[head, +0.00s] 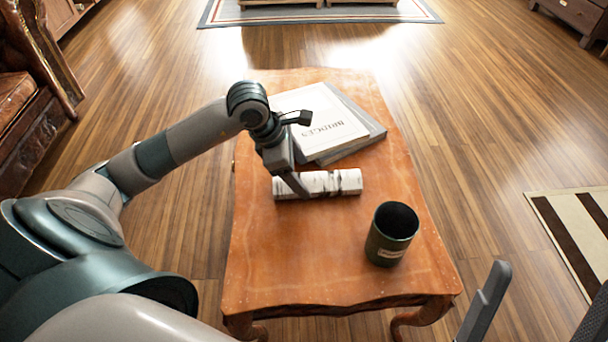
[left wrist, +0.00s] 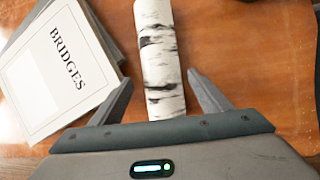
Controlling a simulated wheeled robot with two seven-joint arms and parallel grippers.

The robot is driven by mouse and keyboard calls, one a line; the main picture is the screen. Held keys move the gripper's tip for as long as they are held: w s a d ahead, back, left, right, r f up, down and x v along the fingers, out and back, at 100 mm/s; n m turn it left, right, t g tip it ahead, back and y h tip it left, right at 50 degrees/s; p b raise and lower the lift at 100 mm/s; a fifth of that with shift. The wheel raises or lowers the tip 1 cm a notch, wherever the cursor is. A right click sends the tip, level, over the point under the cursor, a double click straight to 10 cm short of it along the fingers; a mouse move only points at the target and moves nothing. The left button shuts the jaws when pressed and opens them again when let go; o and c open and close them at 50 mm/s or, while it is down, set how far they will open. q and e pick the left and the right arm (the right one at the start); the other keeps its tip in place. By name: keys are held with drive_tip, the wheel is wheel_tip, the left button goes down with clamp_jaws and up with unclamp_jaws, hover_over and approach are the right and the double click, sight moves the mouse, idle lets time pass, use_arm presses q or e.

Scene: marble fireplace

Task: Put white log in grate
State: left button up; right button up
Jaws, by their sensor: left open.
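The white log (head: 345,182), with dark birch-like markings, lies on the wooden side table in front of the books. My left gripper (head: 297,186) is over the log, pointing down, its fingers open. In the left wrist view the log (left wrist: 160,45) runs up from between the two spread fingers of the left gripper (left wrist: 158,84), with a gap on each side. Part of my right gripper (head: 487,297) shows at the lower right edge; its opening is unclear. The grate is not in view.
The orange-brown table (head: 290,270) also holds a white book titled Bridges (head: 318,120), on a grey book (head: 368,130), and a dark green cup (head: 391,236) right of the log. A striped rug (head: 575,235) lies at the right.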

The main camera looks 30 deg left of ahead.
use_arm(q)
drive_tip(key=p+v, duration=0.1)
drive_tip(key=v, duration=0.8)
drive_tip(key=shift+r, duration=0.25)
use_arm(e)
drive_tip(key=shift+w+a+f+g+h, duration=0.15)
drive_tip(key=shift+a+f+g, duration=0.3)
drive_tip(key=shift+f, duration=0.25)
drive_tip(key=shift+a+f+g+h, duration=0.2)
drive_tip(key=shift+a+f+g, duration=0.1)
drive_tip(key=shift+f+g, duration=0.3)
drive_tip(key=shift+w+a+f+g+h, duration=0.15)
drive_tip(key=shift+a+f+g, duration=0.25)
drive_tip(key=shift+f, duration=0.35)
drive_tip(key=shift+r, duration=0.1)
